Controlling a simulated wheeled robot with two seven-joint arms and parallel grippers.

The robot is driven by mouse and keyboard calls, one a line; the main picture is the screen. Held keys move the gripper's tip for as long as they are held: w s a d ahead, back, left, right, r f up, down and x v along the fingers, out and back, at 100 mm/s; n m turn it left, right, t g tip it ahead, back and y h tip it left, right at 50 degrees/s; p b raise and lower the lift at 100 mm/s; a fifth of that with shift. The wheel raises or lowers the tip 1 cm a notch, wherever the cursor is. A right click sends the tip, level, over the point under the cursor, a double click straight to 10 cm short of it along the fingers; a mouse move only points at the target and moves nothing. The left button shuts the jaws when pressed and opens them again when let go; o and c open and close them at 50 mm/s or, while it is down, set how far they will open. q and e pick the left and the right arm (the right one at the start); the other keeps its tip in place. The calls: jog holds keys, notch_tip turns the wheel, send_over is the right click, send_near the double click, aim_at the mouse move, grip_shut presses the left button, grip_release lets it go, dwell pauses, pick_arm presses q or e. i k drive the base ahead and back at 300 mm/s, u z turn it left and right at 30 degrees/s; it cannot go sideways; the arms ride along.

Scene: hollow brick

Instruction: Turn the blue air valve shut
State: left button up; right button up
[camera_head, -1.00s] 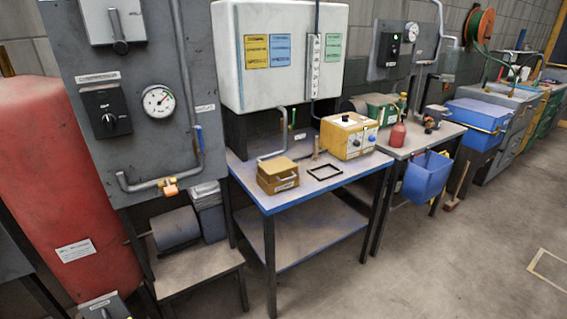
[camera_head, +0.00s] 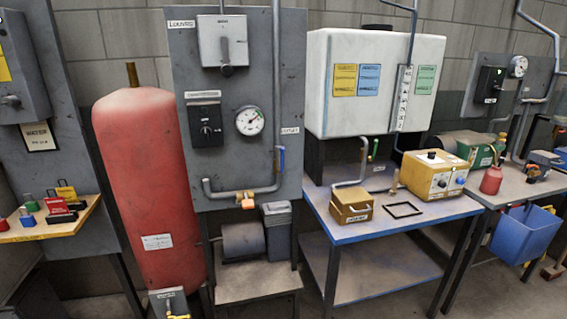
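A small blue valve lever (camera_head: 281,158) sits on the grey vertical pipe at the right edge of the grey compressor panel (camera_head: 232,165). The lever looks upright, in line with the pipe. A label beside the pipe just above it seems to read "OUTLET" (camera_head: 290,131). A round white gauge (camera_head: 250,121) and a black switch box (camera_head: 206,125) are on the same panel. The pipe bends left below the lever, and an orange fitting (camera_head: 246,200) hangs from its lower run. Neither of my grippers is in view.
A red tank (camera_head: 150,190) stands left of the panel. A motor and a low bench (camera_head: 258,285) are below it. A blue-edged table (camera_head: 365,232) with yellow boxes stands right. A wooden shelf (camera_head: 45,230) juts out at left. Some floor shows at lower right.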

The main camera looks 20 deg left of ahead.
aim_at(282, 161)
jog(key=k, duration=0.6)
jog(key=z, duration=0.5)
jog(key=i, duration=1.45)
jog(key=u, duration=0.5)
